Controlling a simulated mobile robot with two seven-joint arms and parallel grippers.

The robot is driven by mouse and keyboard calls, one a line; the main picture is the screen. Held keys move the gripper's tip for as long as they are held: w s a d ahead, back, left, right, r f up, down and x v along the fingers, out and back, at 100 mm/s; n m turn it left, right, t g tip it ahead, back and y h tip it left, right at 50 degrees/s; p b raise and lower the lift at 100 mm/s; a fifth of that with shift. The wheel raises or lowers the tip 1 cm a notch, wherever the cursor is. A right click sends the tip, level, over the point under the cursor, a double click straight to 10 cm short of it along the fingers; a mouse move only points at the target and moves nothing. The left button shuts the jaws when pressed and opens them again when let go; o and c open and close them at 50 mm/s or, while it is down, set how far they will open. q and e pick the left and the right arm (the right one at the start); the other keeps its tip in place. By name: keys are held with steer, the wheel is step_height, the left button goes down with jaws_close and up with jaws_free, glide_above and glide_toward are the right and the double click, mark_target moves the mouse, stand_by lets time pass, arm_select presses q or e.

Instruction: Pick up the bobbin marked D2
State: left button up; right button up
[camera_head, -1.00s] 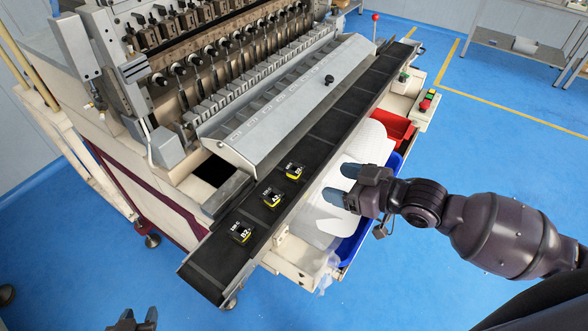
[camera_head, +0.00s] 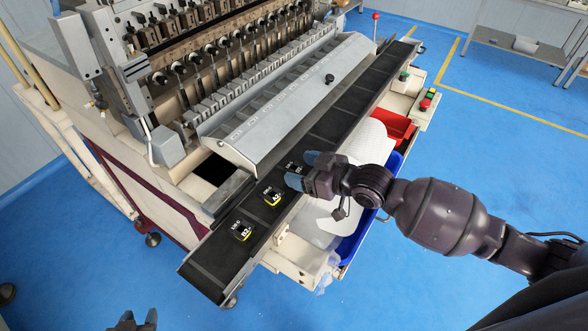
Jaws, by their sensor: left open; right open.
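Three black bobbins with yellow edges lie in a row on the dark belt. The nearest bobbin (camera_head: 242,231) has a label that looks like B2 or D2; I cannot tell which. The middle bobbin (camera_head: 272,195) seems to read A2. The far bobbin (camera_head: 291,167) is mostly hidden by my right gripper, and its mark cannot be read now. My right gripper (camera_head: 301,170) is open, with its fingertips at or over the far bobbin; contact cannot be told. My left gripper (camera_head: 135,321) is open and empty at the bottom edge, away from the belt.
The belt trough (camera_head: 345,113) runs diagonally beside the winder's sloping metal cover (camera_head: 285,105). A red bin (camera_head: 394,127) and a blue bin (camera_head: 359,243) sit along its right side. A control box with buttons (camera_head: 427,104) stands farther back. The blue floor is open to the right.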

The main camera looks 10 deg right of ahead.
steer(key=shift+w+a+f, duration=0.15)
steer(key=shift+w+a, duration=0.15)
